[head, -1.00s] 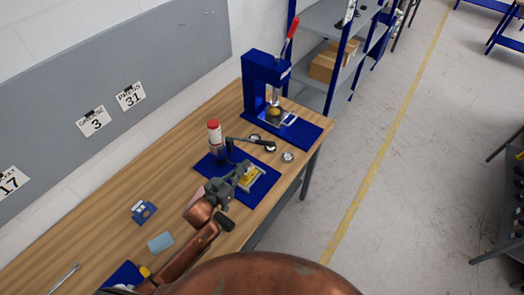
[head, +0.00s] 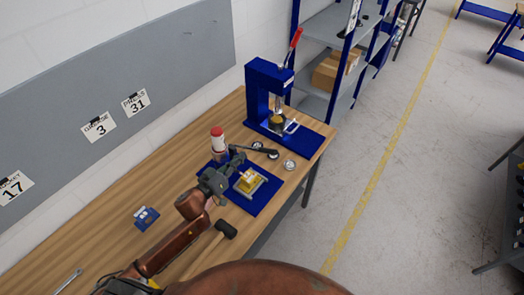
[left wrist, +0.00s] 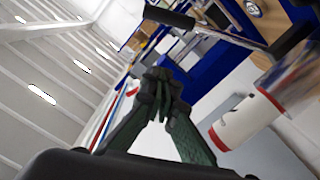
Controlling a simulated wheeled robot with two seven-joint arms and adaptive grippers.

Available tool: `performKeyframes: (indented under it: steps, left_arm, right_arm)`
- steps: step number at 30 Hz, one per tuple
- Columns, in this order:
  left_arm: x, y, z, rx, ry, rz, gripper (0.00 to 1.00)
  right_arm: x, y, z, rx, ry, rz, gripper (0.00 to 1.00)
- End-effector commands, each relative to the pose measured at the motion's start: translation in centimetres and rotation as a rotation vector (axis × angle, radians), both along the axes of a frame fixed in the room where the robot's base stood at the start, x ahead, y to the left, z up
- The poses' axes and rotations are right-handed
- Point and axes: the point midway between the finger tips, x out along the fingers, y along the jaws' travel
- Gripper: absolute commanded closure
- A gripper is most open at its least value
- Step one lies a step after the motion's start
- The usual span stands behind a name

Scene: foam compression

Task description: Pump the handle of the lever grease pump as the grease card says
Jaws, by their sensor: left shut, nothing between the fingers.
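The lever grease pump (head: 219,143) stands on a blue plate on the bench, with a white cylinder and red cap. Its black handle (head: 254,150) reaches out to the right, nearly level. The left wrist view shows the red-and-white cylinder (left wrist: 245,121) at the right and a dark bar with a black grip (left wrist: 169,17) at the top. The grease card (head: 99,127) on the wall board reads 3. My left gripper (head: 238,160) is shut and empty, just in front of the pump and below the handle; whether it touches is unclear. In the left wrist view its fingertips (left wrist: 158,82) meet. My right gripper is not in view.
A yellow block on a metal fitting (head: 249,182) sits on the blue plate. A blue press (head: 262,95) stands behind, and small round parts (head: 289,165) lie near the handle's end. A black-headed mallet (head: 226,229), a blue box (head: 146,217) and a wrench (head: 68,281) lie nearer.

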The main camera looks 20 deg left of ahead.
Motion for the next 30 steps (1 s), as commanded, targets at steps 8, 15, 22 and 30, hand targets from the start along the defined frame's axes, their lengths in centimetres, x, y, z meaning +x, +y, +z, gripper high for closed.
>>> performKeyframes:
  steps: [8,15,22,30]
  left_arm:
    - [4.5,-1.8,0.2,-0.001,-0.003,0.000,1.00]
    - [9.0,-3.5,-0.1,0.000,-0.002,0.000,1.00]
    - [8.9,-4.9,-3.2,-0.002,0.001,0.001,1.00]
    - [8.9,-5.4,-3.9,0.001,-0.001,-0.001,1.00]
  right_arm:
    - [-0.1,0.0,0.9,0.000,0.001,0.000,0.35]
    - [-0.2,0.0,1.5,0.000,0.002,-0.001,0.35]
    - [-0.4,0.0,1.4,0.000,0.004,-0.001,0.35]
    - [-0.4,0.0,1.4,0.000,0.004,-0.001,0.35]
